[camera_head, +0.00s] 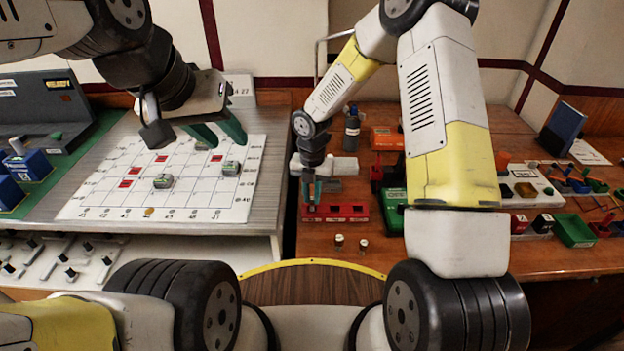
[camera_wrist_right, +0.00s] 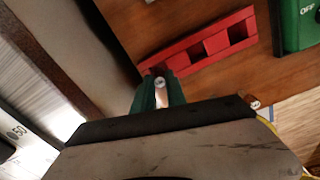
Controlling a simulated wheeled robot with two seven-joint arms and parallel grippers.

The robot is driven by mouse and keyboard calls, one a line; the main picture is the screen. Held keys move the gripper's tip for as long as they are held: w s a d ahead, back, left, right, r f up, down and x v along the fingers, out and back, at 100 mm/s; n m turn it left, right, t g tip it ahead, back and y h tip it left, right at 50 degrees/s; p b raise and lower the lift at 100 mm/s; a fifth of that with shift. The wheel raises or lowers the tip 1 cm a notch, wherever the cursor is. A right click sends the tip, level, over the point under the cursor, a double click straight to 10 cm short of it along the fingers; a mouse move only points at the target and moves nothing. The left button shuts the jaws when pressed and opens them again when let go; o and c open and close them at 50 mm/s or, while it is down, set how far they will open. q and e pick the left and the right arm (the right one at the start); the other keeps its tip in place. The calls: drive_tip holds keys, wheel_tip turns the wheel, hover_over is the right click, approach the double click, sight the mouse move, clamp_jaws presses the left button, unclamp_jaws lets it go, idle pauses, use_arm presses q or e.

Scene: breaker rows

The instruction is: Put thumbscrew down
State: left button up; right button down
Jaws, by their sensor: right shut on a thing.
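My right gripper (camera_head: 311,194) hangs over the left end of a red slotted block (camera_head: 345,208) on the wooden table. In the right wrist view its green fingers (camera_wrist_right: 160,92) are shut on a small thumbscrew (camera_wrist_right: 160,83) with a pale round end. The thumbscrew is beside the near left end of the red block (camera_wrist_right: 236,34); whether it touches the table is hidden. Two small pale-topped pieces, likely thumbscrews (camera_head: 339,241) (camera_head: 363,244), stand in front of the block. My left gripper (camera_head: 220,136) is open and empty above the white grid board (camera_head: 120,208).
A green unit (camera_head: 393,212) marked OFF (camera_wrist_right: 300,22) stands right of the red block. Table to the block's front is mostly clear. A gap separates the grey bench at left.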

drive_tip(key=shift+f, duration=0.8)
drive_tip(key=shift+f, duration=0.1)
drive_tip(key=c, duration=1.4)
unclamp_jaws()
drive_tip(key=shift+o, duration=0.2)
